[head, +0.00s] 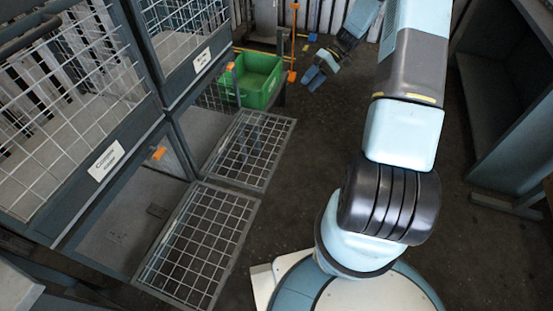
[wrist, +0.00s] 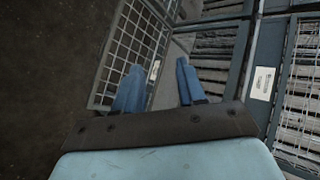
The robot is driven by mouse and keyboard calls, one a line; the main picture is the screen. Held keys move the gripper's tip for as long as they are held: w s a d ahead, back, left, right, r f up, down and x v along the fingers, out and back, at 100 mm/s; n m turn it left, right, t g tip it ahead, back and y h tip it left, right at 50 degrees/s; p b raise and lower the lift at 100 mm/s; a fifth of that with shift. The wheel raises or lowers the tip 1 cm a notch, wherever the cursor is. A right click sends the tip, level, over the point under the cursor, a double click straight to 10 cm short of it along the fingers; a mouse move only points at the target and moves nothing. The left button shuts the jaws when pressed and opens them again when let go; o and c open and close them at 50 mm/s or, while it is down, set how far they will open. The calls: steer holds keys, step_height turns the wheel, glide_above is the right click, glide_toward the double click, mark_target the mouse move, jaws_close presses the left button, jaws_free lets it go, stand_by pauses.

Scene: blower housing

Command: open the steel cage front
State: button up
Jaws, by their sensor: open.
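A steel cage rack with mesh fronts stands on the left in the head view. Its near lower mesh front (head: 203,243) and far lower mesh front (head: 250,148) both stick out from the rack, away from their openings. The upper mesh panels, near (head: 62,100) and far (head: 185,30), look closed and carry white labels. My gripper (head: 312,77) is open and empty, beyond the far lower front at the top middle. In the wrist view my gripper (wrist: 158,80) has its fingers apart, with a mesh panel (wrist: 130,42) beyond the left finger. I cannot tell which front that panel is.
A green crate (head: 256,80) stands beyond the far lower front, with an orange-handled tool (head: 293,45) near it. A grey cabinet (head: 505,95) stands at the right. The dark floor (head: 300,150) between the rack and my arm is clear.

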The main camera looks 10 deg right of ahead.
mark_target(277, 158)
steer(key=s+f+m+t+y, duration=0.1)
steer(key=s+f+t+y, duration=0.15)
steer(key=f, duration=1.05)
steer(key=s+f+m+t+y, duration=0.2)
steer(key=f+t+y, duration=0.15)
steer(key=f, duration=0.95)
steer(key=s+f+m+t+y, duration=0.15)
steer(key=f+y, duration=0.25)
steer(key=f, duration=0.8)
steer(key=shift+n, duration=0.35)
steer(key=x, duration=0.9)
steer(key=f+x, duration=0.1)
steer(key=x, duration=0.4)
steer(key=shift+s+a, duration=0.15)
steer(key=shift+s, duration=0.05)
steer(key=shift+c, duration=0.3)
steer(key=shift+h, duration=0.3)
jaws_close()
